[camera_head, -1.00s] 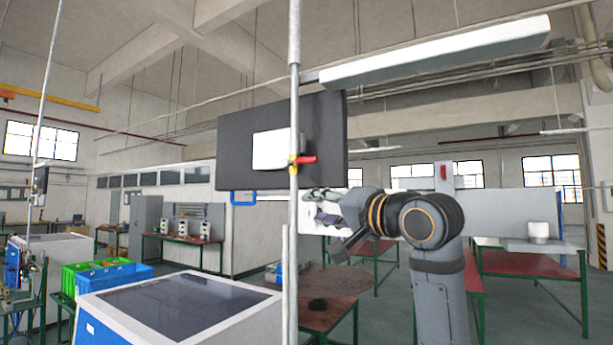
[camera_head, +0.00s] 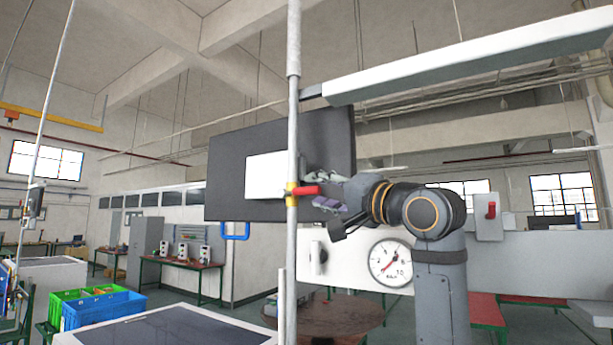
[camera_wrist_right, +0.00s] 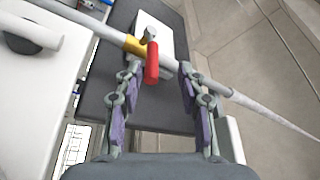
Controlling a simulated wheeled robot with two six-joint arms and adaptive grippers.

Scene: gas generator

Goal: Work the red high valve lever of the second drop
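The red valve lever (camera_head: 306,191) sticks out to the right from a yellow valve body (camera_head: 291,195) on a vertical grey pipe (camera_head: 293,120) in the head view. My right gripper (camera_head: 322,190) is just right of the lever, at about its height. In the right wrist view the gripper (camera_wrist_right: 158,75) is open, its fingers spread on either side. The red lever (camera_wrist_right: 152,62) lies between the fingertips, nearer the left one, with the pipe (camera_wrist_right: 200,80) crossing behind. I cannot tell whether a finger touches it. My left gripper is not in view.
A pressure gauge (camera_head: 390,262) is on a white board below my right arm.

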